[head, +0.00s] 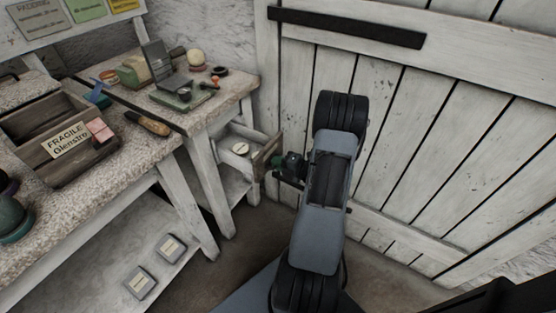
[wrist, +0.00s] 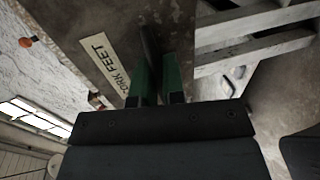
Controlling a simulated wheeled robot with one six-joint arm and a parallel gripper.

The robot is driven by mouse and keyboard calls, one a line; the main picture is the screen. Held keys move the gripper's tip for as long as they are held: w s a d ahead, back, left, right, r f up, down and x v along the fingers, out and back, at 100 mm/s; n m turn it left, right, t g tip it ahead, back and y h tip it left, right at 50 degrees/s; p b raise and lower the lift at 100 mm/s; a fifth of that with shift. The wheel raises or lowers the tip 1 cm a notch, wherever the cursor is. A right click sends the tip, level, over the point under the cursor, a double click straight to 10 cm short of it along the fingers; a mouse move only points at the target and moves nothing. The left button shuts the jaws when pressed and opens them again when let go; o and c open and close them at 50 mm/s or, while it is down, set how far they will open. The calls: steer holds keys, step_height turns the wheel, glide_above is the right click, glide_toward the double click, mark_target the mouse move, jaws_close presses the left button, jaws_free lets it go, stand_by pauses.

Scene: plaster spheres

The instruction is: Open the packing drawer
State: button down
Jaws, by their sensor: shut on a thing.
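A drawer (head: 238,140) under the right-hand bench stands partly pulled out in the head view. Its wooden front (head: 267,156) faces my arm, and a round pale-topped thing (head: 240,148) lies inside. A dark bar handle (wrist: 150,42) stands out from the front. My gripper (head: 280,164) is at the drawer front; in the wrist view its green fingers (wrist: 156,78) are shut on the handle.
A wooden crate (head: 25,122) labelled fragile stands on the left bench (head: 95,205). Small tools and a dark folding device (head: 160,65) are on the right bench. A plank door (head: 420,130) rises behind my arm. Two small labelled boxes (head: 141,283) lie on the lower shelf.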

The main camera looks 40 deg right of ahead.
steer(key=c, duration=1.5)
jaws_free()
steer(key=p+v, duration=0.2)
steer(key=v, duration=1.2)
steer(key=shift+w+d+p, duration=0.1)
steer(key=shift+p, duration=0.2)
